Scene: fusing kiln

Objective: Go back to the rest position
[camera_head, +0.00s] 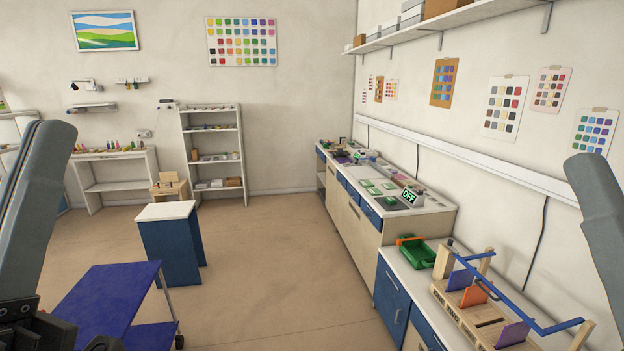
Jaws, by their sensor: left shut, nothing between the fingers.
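My left arm comes in along the left edge. The dark body of my left gripper (103,343) shows at the bottom left corner, partly cut off by the frame. It is shut and empty, in front of a blue-topped cart. Part of my right arm shows at the right edge, but its gripper is out of view.
The blue-topped cart (103,297) stands low at the left, with a white-topped blue cabinet (168,212) behind it. The middle floor is clear.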

